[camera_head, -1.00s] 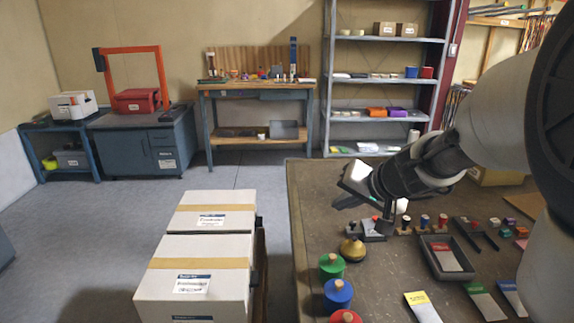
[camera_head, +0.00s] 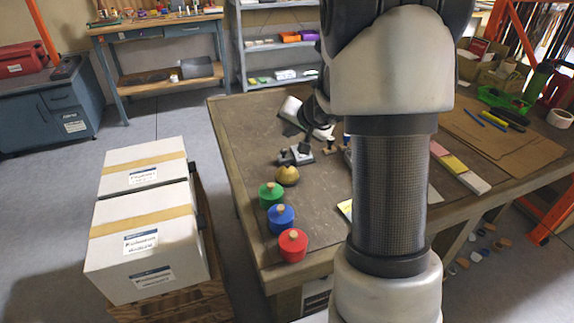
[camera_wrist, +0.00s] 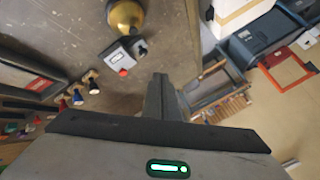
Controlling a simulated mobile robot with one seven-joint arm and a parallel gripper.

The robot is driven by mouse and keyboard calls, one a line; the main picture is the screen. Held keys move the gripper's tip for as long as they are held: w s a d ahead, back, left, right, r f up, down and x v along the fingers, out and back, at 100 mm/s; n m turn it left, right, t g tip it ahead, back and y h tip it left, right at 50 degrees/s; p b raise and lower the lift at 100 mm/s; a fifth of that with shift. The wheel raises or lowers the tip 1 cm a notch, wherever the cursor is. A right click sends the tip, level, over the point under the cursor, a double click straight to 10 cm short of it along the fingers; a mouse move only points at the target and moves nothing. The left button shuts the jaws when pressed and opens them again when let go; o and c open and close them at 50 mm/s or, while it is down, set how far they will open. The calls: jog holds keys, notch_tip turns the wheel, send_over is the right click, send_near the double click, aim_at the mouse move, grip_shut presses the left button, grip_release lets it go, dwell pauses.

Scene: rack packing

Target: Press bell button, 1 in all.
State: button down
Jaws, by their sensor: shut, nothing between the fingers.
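The bell button (camera_wrist: 123,72) is a small red button on a grey box with a white label, in the upper middle of the wrist view. A brass dome (camera_wrist: 126,14) stands beside the box. In the head view the grey box (camera_head: 302,154) sits on the table behind the brass dome (camera_head: 287,176); the red button is too small to make out there. My gripper (camera_wrist: 160,80) is shut and empty. In the wrist view its fingers appear to the right of and below the box, apart from the button. The arm hides part of the table in the head view.
Green (camera_head: 271,195), blue (camera_head: 281,219) and red (camera_head: 293,245) knobbed pots line the table's left edge. Stamps (camera_wrist: 90,80) stand left of the button in the wrist view. White cartons (camera_head: 150,235) stand left of the table (camera_head: 240,150), with a floor gap between.

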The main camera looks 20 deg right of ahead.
notch_tip(320, 180, down, 7)
jog(key=b, duration=0.5)
jog(key=shift+f+b, duration=0.7)
jog(key=shift+b, duration=0.4)
jog(key=shift+f, duration=0.2)
dwell(0.8)
jog(key=shift+f+b, duration=0.3)
jog(key=shift+b, duration=0.45)
jog(key=shift+f+b, duration=0.4)
jog(key=shift+b, duration=0.25)
dwell(0.3)
jog(key=shift+r, duration=0.1)
dwell(0.4)
jog(key=shift+r+p, duration=0.5)
jog(key=shift+r, duration=0.3)
jog(key=shift+r+p, duration=1.85)
jog(key=shift+r, duration=0.65)
